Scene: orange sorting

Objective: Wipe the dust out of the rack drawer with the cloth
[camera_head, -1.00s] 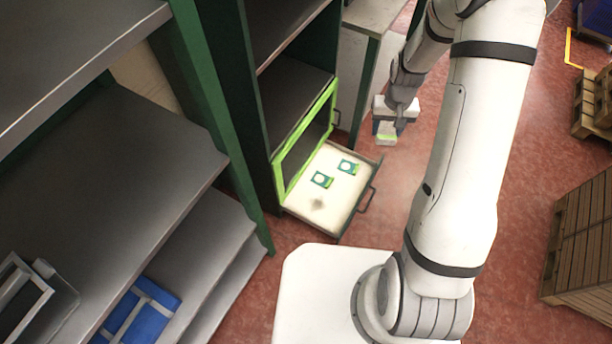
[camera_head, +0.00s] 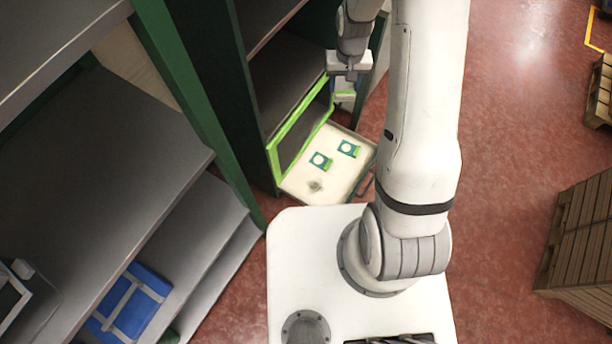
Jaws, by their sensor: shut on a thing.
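The rack drawer (camera_head: 338,188) is pulled out, with a cream floor and a dark handle at its front. My gripper (camera_head: 345,84) hangs over the far end of the drawer, near the rack opening. The fingertips are small and partly hidden in this view.
Two green-and-white items, one left (camera_head: 320,161) and one right (camera_head: 349,148), lie in the drawer behind the dust. The green-framed rack opening (camera_head: 297,128) borders the drawer's left side. Grey shelves (camera_head: 100,150) stand at left, a wooden crate (camera_head: 580,245) at right. Red floor between is clear.

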